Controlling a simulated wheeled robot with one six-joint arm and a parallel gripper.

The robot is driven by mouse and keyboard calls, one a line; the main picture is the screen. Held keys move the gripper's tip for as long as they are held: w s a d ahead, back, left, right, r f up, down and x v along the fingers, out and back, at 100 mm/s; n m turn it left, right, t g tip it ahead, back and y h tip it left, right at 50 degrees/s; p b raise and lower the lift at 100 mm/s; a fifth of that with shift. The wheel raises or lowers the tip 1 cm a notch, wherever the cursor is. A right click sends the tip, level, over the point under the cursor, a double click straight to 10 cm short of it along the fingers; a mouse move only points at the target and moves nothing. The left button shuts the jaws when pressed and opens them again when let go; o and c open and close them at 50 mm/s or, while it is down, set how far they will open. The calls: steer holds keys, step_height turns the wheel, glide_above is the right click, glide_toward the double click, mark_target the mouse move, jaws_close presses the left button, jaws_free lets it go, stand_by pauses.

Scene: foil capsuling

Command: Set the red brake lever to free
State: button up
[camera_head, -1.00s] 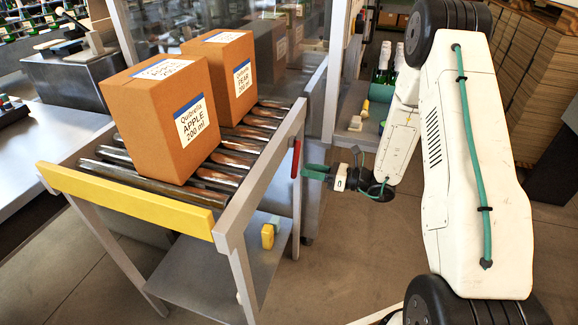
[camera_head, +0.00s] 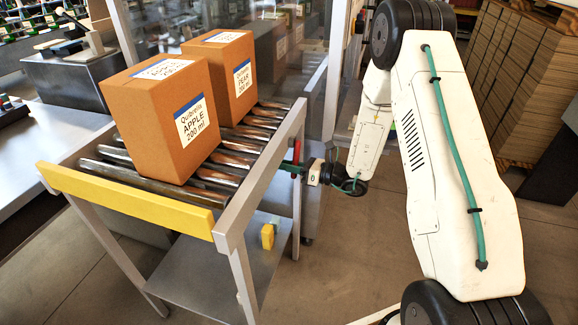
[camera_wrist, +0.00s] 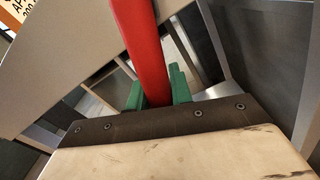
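The red brake lever (camera_wrist: 145,45) runs down through the wrist view between the green fingers of my gripper (camera_wrist: 158,95). In the head view, the red lever (camera_head: 297,150) shows at the right side of the roller conveyor's frame, its lower part hidden by my gripper (camera_head: 290,167). The fingers reach past the lever on both sides. The lever fills most of the gap seen between them, and I cannot tell whether they press on it.
The roller conveyor (camera_head: 222,172) carries an apple carton (camera_head: 140,130) and a pear carton (camera_head: 222,90). A yellow end bar (camera_head: 125,197) closes its near end. A yellow piece (camera_head: 267,236) sits on the frame below.

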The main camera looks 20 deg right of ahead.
steer(key=shift+s+a+r+m, duration=0.25)
steer(key=shift+s+m, duration=0.1)
steer(key=shift+m, duration=0.45)
steer(key=shift+s+a+r+m, duration=0.3)
steer(key=shift+s+m, duration=0.1)
steer(key=shift+m, duration=0.4)
steer(key=shift+s+a+r+m, duration=0.25)
steer(key=shift+s+m, duration=0.1)
steer(key=shift+m, duration=0.45)
jaws_close()
steer(key=shift+d, duration=0.1)
steer(key=o, duration=0.9)
jaws_free()
steer(key=v, duration=0.8)
